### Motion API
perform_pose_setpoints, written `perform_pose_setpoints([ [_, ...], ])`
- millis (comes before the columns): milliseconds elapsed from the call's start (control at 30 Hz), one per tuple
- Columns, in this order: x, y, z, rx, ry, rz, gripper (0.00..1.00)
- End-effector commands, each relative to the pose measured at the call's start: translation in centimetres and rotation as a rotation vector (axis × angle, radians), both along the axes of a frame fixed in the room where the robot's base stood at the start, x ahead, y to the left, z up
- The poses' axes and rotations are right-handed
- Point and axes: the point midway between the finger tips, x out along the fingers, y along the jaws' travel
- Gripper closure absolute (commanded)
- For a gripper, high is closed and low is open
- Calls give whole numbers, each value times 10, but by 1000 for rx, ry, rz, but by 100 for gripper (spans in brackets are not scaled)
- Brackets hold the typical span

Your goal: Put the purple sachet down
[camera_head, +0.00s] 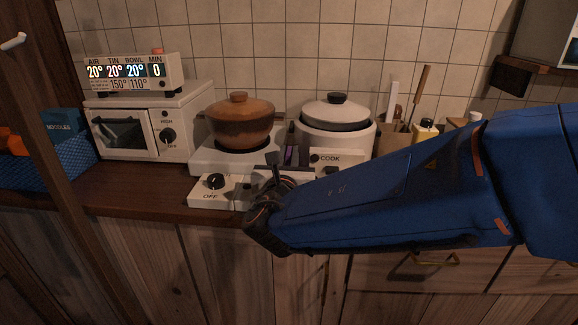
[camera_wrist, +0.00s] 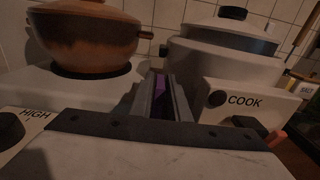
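My gripper (camera_head: 277,166) is over the counter between the burner and the rice cooker. In the wrist view its two dark fingers (camera_wrist: 160,104) are close together, with a narrow strip of the purple sachet (camera_wrist: 160,82) between them. The sachet also shows in the head view as thin purple slivers (camera_head: 289,155) beside the fingers. Most of the sachet is hidden by the fingers. What lies directly under it cannot be seen.
A brown lidded pot (camera_head: 240,122) sits on the white burner (camera_head: 212,158) at left. The white rice cooker (camera_head: 337,133) stands close at right. A toaster oven (camera_head: 145,127), a blue basket (camera_head: 48,168) and a yellow-labelled bottle (camera_head: 424,134) stand farther out. Little free counter shows.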

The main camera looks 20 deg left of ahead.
Motion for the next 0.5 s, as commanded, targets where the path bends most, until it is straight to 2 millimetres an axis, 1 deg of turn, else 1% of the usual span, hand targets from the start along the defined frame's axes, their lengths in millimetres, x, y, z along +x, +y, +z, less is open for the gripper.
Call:
perform_pose_setpoints([
  [67, 4, 1, 0, 0, 0, 0, 84],
  [233, 4, 1, 0, 0, 0, 1, 84],
  [267, 4, 1, 0, 0, 0, 1, 89],
  [300, 4, 1, 0, 0, 0, 1, 99],
  [333, 4, 1, 0, 0, -1, 1, 100],
  [500, 3, 1, 0, 0, -1, 0, 100],
])
